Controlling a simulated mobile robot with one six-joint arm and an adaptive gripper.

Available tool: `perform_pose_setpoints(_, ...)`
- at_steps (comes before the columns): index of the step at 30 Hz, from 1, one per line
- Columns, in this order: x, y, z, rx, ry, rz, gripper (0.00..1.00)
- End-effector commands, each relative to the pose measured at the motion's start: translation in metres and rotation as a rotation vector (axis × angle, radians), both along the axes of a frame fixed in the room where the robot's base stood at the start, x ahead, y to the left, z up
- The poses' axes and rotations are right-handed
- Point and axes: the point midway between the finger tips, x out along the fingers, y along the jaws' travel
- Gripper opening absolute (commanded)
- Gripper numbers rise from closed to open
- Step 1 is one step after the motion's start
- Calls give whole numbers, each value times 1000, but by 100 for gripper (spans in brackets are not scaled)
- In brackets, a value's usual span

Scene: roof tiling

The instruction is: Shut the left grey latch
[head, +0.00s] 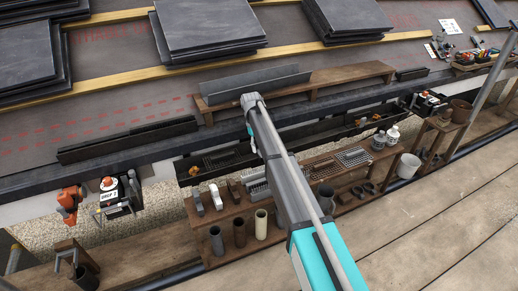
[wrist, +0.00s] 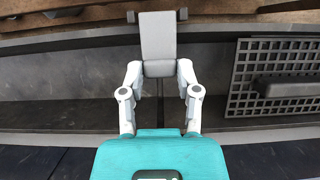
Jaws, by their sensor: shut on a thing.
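The grey latch (wrist: 159,38) shows in the wrist view as a light grey flap with a dark crosspiece and a dark stem behind it. It stands out over a dark grey trough. My gripper (wrist: 160,72) has its two white fingers closed on the lower end of this flap, one on each side. In the head view my own arm hides the fingers and the latch. I cannot tell the latch's full angle.
A dark grille (wrist: 272,80) with a bar on it lies right of the gripper in the wrist view. In the head view, a wooden shelf (head: 350,88) with a grey trough stands behind, and a bench (head: 225,222) with pipes and small parts stands in front. Slate stacks (head: 205,25) lie on the roof.

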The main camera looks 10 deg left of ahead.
Motion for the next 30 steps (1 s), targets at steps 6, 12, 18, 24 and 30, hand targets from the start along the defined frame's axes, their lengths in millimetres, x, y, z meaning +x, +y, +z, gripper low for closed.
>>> perform_pose_setpoints(6,-1,-1,0,-4,3,-1,0)
perform_pose_setpoints(12,-1,-1,0,-4,3,-1,54)
perform_pose_setpoints(18,0,0,0,-2,3,0,77)
perform_pose_setpoints(24,0,0,0,-2,2,0,77)
perform_pose_setpoints(30,-1,0,1,1,-2,0,77)
